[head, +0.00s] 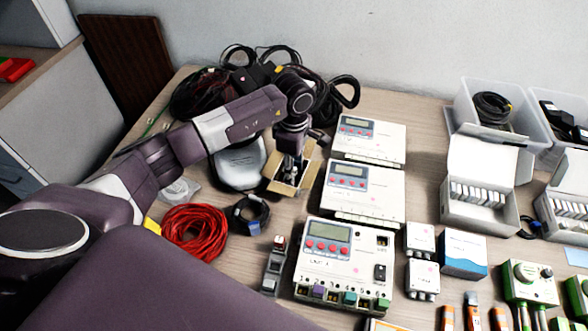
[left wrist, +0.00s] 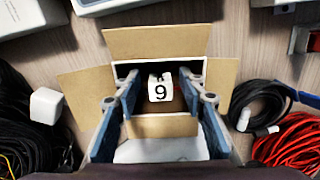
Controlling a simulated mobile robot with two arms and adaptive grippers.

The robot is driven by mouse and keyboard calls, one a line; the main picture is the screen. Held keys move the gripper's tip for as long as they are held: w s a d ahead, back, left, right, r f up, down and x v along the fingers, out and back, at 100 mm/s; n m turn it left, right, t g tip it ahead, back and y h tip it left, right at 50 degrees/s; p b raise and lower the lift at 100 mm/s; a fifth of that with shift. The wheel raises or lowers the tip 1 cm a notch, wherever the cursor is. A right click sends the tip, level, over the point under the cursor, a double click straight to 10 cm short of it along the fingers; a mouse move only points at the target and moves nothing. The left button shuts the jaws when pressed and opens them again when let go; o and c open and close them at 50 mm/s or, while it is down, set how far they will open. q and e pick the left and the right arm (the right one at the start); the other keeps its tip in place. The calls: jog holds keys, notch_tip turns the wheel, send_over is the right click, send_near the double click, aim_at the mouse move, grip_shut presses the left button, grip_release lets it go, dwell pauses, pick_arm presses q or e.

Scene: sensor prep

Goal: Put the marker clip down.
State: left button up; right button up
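The marker clip (left wrist: 160,88) is a small white piece with a black 9 on it. In the left wrist view it sits inside the open cardboard box (left wrist: 157,42), between my fingers, with a gap on both sides. My left gripper (left wrist: 164,98) is open, its blue fingers wide apart at the box's left and right sides. In the head view, my left gripper (head: 290,172) points down into the box (head: 279,187), and I cannot make out the clip there. My right gripper is not in view.
White controller units (head: 365,190) stand just right of the box. A black cable coil (head: 247,214) and a red cable coil (head: 194,232) lie in front of it. A grey device (head: 240,163) is to its left, and more black cables lie behind. Clear bins (head: 525,126) stand far right.

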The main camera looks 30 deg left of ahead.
pick_arm(q)
jog(key=shift+r, duration=0.1)
jog(key=shift+r, duration=0.25)
notch_tip(320, 180, up, 12)
jog(key=b, duration=0.2)
jog(key=shift+f, duration=0.2)
dwell(0.3)
